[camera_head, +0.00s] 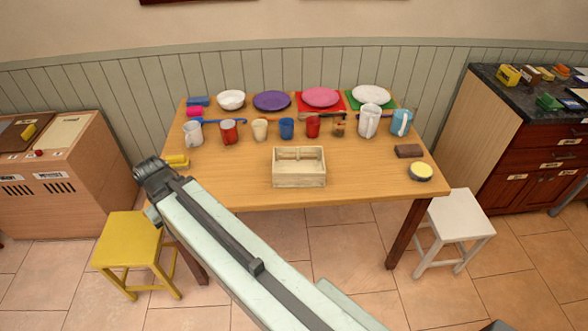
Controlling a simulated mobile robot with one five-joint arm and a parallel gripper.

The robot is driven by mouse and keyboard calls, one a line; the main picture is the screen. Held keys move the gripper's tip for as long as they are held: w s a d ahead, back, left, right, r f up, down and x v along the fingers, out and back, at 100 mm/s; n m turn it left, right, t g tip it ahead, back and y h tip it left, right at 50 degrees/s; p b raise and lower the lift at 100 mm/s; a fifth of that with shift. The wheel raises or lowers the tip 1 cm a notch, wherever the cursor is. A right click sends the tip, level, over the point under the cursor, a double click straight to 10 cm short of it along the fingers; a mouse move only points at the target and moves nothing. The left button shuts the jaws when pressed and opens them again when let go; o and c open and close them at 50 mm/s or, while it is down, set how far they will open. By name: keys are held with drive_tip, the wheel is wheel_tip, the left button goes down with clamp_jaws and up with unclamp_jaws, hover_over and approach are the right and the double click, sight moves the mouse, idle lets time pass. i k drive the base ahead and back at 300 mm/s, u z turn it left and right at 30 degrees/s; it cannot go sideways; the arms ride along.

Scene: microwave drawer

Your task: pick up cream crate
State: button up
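The cream crate (299,180) is a small box with a bar handle across its top. It stands upright near the front middle of the wooden table (240,184). My arm reaches from the bottom right up to the left. The dark arm end with my gripper (147,188) is at the table's left front corner, well left of the crate and apart from it. The fingers are small and partly hidden, so I cannot tell whether they are open or shut.
Several cups and jugs stand in a row behind the crate, with plates (272,101) at the back. A brown block (408,151) and a yellow-topped round thing (421,171) lie right of it. A yellow stool (128,237) and white stool (461,214) flank the table.

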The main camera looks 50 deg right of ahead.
sight(285, 174)
drive_tip(key=u, duration=0.05)
drive_tip(key=i, duration=0.9)
drive_tip(key=u, duration=0.7)
